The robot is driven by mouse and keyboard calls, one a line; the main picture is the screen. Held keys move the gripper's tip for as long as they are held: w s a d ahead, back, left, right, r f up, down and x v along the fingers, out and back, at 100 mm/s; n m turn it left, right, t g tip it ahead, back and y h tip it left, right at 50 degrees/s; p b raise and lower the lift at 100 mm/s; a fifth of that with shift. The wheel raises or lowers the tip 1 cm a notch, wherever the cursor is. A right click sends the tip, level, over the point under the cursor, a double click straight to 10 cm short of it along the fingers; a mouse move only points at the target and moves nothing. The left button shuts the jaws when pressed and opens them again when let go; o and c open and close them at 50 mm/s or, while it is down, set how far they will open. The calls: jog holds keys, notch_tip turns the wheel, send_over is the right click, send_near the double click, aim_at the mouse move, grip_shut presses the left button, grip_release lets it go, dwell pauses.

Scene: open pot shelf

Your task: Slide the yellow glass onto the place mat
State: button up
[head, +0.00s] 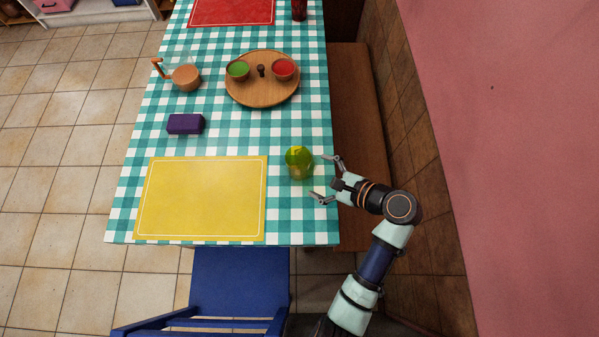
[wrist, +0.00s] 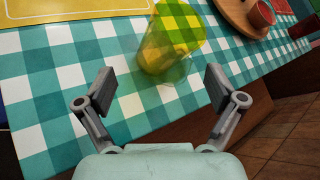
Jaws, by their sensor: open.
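The yellow glass (head: 298,163) stands upright on the checked tablecloth, to the right of the yellow place mat (head: 204,200), with a gap of cloth between them. It looks see-through, and the cloth's green shows in it. My gripper (head: 328,178) is open at the table's right edge, just right of the glass. In the wrist view the glass (wrist: 172,45) is ahead of my open gripper (wrist: 158,90), roughly between the line of the two fingers and apart from them. A corner of the place mat (wrist: 50,12) shows at the top left there.
A purple block (head: 185,123) lies above the mat. A round wooden tray (head: 262,95) with a green and a red bowl and a jug (head: 184,77) stand farther up. A blue chair (head: 238,280) is at the near edge, a bench (head: 357,110) along the right.

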aim_at(305, 170)
jog(key=d+f+m, duration=0.1)
jog(key=f+m+y+b, duration=0.1)
jog(key=d+f+m, duration=0.1)
jog(key=m, duration=0.1)
jog(key=shift+s+d+f+t+y, duration=0.15)
jog(key=shift+s+d+t+y, duration=0.15)
jog(key=shift+d+t+y, duration=0.1)
jog(key=shift+d+m+y, duration=0.15)
jog(key=shift+m+y, duration=0.15)
jog(key=shift+m, duration=0.3)
jog(key=b+x, duration=0.4)
jog(key=b, duration=0.1)
jog(key=b+x, duration=0.2)
jog(key=shift+f, duration=0.45)
jog(key=shift+w+a+r+p, duration=0.15)
jog(key=shift+w+a+p, duration=0.15)
jog(key=shift+a+p, duration=0.25)
jog(key=shift+w+a+r+p, duration=0.15)
jog(key=shift+w+a+p, duration=0.2)
jog(key=shift+a+p, duration=0.15)
jog(key=shift+x, duration=0.8)
jog(key=shift+f, duration=0.15)
jog(key=c, duration=0.8)
